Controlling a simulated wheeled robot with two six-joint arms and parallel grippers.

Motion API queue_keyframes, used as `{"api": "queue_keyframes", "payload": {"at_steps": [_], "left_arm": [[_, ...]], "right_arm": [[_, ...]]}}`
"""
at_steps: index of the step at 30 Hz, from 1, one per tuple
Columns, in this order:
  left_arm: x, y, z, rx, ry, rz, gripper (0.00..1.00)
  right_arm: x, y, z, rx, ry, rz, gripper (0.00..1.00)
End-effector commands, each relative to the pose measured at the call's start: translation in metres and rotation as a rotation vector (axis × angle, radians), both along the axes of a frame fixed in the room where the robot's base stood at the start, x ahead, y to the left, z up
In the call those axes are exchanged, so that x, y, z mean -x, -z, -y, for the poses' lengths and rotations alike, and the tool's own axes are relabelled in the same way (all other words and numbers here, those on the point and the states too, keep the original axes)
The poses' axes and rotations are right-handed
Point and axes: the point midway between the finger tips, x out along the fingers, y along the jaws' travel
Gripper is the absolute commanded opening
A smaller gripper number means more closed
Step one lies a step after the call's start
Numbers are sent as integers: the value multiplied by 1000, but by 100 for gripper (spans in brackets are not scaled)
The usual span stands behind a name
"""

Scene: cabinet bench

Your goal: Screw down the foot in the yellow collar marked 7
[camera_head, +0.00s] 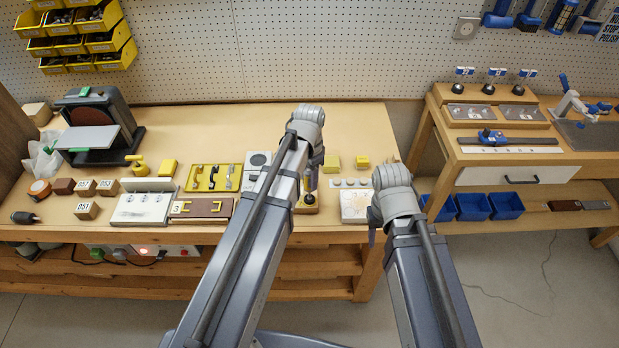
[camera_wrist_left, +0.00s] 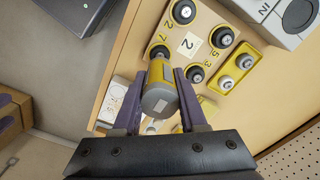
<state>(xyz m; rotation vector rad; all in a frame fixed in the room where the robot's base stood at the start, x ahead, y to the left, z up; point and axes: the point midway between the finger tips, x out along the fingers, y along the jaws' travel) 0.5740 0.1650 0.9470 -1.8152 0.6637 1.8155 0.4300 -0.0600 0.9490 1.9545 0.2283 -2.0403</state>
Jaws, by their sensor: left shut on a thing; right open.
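In the left wrist view my left gripper (camera_wrist_left: 165,100) is shut around a grey and yellow driver-like tool (camera_wrist_left: 160,103). The tool's far end is at or just over a black foot (camera_wrist_left: 159,51) beside the mark 7 (camera_wrist_left: 162,37); I cannot tell whether they touch. The yellow collar there is mostly hidden. The cream board (camera_wrist_left: 205,22) carries more dark feet and marks 2, 5 and 3. In the head view my left gripper (camera_head: 310,186) is over the board, which my arm partly hides. My right gripper (camera_head: 372,236) is open and empty, largely hidden behind its wrist.
A yellow tray (camera_wrist_left: 236,72) with two feet lies beside the board. A white device (camera_wrist_left: 290,18) and a white panel (camera_head: 355,205) stand near. Yellow blocks (camera_head: 332,163) lie behind. The bench's front edge is close. A gap separates the bench from the side table (camera_head: 520,155).

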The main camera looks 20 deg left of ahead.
Motion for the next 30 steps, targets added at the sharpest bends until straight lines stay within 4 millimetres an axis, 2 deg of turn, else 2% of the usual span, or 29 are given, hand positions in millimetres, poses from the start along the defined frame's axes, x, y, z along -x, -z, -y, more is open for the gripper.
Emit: {"api": "queue_keyframes", "payload": {"at_steps": [3, 21, 30], "left_arm": [[0, -12, 0, 0, 0, 0, 0], [0, -52, 0, 0, 0, 0, 0], [0, -53, 0, 0, 0, 0, 0]], "right_arm": [[0, -12, 0, 0, 0, 0, 50], [0, -52, 0, 0, 0, 0, 50], [0, -53, 0, 0, 0, 0, 50]]}}
